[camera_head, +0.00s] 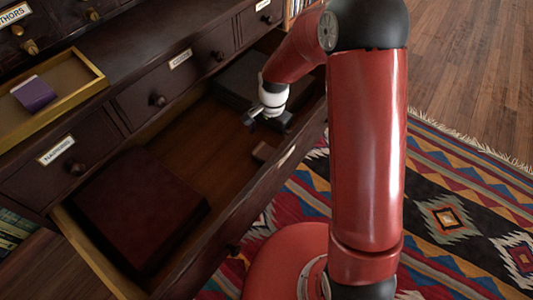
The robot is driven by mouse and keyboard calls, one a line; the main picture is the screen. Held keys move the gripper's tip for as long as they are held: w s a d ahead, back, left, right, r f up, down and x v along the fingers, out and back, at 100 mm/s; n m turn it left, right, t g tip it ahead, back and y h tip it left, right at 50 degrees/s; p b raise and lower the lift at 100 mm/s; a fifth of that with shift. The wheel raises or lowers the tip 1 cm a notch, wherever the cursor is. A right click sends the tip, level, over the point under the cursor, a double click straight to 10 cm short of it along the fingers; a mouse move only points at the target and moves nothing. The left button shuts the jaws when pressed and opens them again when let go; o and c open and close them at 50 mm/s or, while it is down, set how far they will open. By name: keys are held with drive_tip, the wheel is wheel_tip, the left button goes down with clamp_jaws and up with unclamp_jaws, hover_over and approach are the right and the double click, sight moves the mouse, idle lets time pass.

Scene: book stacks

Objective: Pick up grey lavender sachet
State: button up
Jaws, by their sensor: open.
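My gripper (267,119) reaches down into the wide open drawer (203,127) toward its right end. Its jaws are open, and I see nothing between them. A small grey-brown block-like item (263,152) lies in the drawer near its front wall, just below my gripper in the picture and apart from it. It may be the grey lavender sachet, but it is too small and dim to be sure. A small purple packet (33,93) lies in a small open drawer (68,106) at the upper left, far from my gripper.
A large dark red book or box (140,208) fills the drawer's left part. A dark flat item (238,82) lies at its back right, close to my gripper. The drawer's middle floor is bare. Closed labelled drawers (172,75) stand behind. A patterned rug (450,215) covers the floor at right.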

sight(267, 152)
drive_tip(key=f, duration=0.4)
drive_tip(key=s+f, duration=0.1)
drive_tip(key=f, duration=0.1)
drive_tip(key=shift+a+f, duration=0.1)
drive_tip(key=shift+a, duration=0.1)
drive_tip(key=shift+c, duration=0.4)
drive_tip(key=c, duration=0.9)
drive_tip(key=shift+w, duration=0.1)
drive_tip(key=shift+c, duration=0.2)
